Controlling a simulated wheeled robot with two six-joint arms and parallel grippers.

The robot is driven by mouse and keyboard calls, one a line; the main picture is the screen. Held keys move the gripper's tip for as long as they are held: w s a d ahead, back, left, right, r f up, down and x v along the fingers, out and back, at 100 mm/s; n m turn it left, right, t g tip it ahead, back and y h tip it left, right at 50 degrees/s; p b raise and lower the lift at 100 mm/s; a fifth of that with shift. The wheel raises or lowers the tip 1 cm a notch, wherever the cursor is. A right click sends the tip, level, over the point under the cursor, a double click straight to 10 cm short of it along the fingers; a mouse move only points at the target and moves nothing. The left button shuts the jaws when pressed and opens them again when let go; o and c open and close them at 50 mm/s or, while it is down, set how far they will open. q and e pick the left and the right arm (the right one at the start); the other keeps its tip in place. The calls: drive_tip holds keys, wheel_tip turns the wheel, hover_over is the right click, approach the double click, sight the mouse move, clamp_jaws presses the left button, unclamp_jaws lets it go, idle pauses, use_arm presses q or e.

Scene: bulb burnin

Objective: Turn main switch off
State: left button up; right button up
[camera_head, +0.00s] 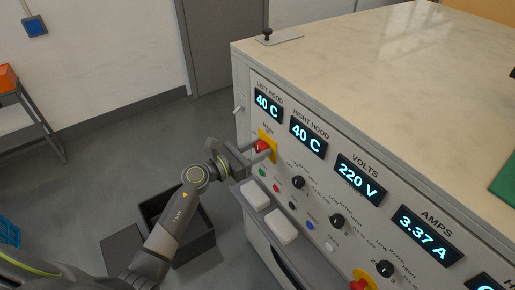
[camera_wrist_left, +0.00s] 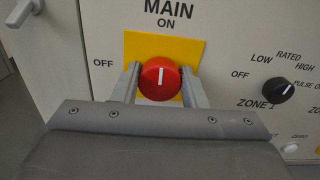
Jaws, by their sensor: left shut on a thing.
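The main switch is a round red knob (camera_wrist_left: 159,79) on a yellow plate (camera_wrist_left: 190,48) on the front panel, with ON marked above and OFF to the left. Its white pointer line stands upright, toward ON. My left gripper (camera_wrist_left: 162,82) has one finger on each side of the knob and is shut on it. In the head view the red knob (camera_head: 262,146) sits below the MAIN label, with my left gripper (camera_head: 265,150) reaching it from the left. My right gripper is not in view.
The panel has lit displays reading 40 C, 40 C, 220 V and 3.37 A, with black zone knobs (camera_head: 297,182) and coloured buttons below. Another red knob on yellow (camera_head: 362,282) is at the bottom. A dark open bin (camera_head: 200,245) stands on the floor near my left arm.

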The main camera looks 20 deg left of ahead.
use_arm(q)
drive_tip(key=n+p, duration=0.2)
drive_tip(key=n, duration=0.1)
drive_tip(key=shift+r+n, duration=0.15)
drive_tip(key=shift+n, duration=0.15)
drive_tip(key=n+p, duration=0.4)
drive_tip(key=n, duration=0.1)
drive_tip(key=shift+w+a, duration=0.1)
drive_tip(key=shift+a, duration=0.05)
drive_tip(key=n+p, duration=0.3)
drive_tip(key=n, duration=0.2)
drive_tip(key=shift+f+n+p, duration=0.2)
drive_tip(key=shift+n+p, duration=0.3)
drive_tip(key=shift+n, duration=0.4)
drive_tip(key=shift+f+n+p, duration=0.15)
drive_tip(key=shift+n+p, duration=0.3)
drive_tip(key=shift+n, duration=0.45)
drive_tip(key=o, duration=1)
